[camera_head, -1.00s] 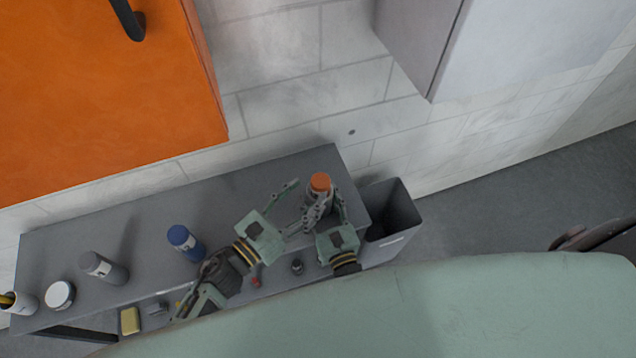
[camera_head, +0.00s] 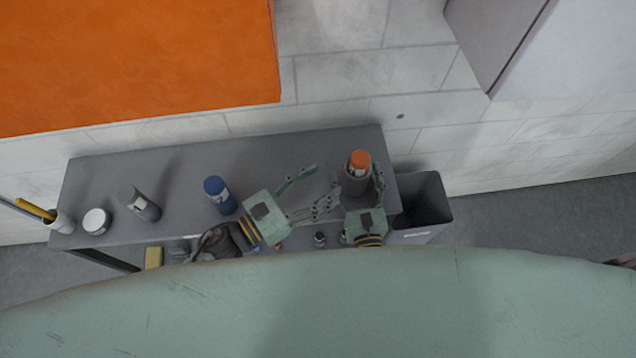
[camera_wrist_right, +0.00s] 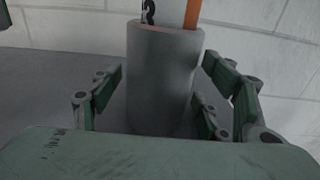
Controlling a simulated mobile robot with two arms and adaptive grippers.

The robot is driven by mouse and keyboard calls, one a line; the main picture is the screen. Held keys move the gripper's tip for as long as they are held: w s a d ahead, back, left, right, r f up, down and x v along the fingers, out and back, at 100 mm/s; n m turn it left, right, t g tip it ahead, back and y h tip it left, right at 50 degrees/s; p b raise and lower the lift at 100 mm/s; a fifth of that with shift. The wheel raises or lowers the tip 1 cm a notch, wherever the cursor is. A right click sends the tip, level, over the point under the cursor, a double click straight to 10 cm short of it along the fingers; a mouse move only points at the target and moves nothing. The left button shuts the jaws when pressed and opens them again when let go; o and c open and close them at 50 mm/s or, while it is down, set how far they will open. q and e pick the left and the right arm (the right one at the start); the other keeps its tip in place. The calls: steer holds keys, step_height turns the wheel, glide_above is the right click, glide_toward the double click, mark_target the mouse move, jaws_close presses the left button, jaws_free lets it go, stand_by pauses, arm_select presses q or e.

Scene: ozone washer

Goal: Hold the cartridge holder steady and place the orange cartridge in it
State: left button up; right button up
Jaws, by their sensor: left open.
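The orange cartridge (camera_head: 360,159) stands upright in the grey cylindrical cartridge holder (camera_head: 354,184) near the right end of the shelf. In the right wrist view, its white side with an orange stripe (camera_wrist_right: 193,14) rises out of the holder (camera_wrist_right: 163,85). My left gripper (camera_head: 325,188) is open and empty, left of the holder and apart from the cartridge. My right gripper (camera_head: 362,195) has its fingers on both sides of the holder. They also show in the right wrist view (camera_wrist_right: 165,90), close to the holder's wall; firm contact cannot be made out.
On the grey shelf (camera_head: 290,155) stand a blue-topped cartridge (camera_head: 216,193), a grey cartridge (camera_head: 142,204), a white round jar (camera_head: 96,221) and a cup (camera_head: 62,224). A dark bin (camera_head: 428,200) is beyond its right end. Small items, including a yellow block (camera_head: 153,257), lie below.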

steer(key=shift+r, duration=0.1)
steer(key=s, duration=1.2)
steer(key=shift+d, duration=0.2)
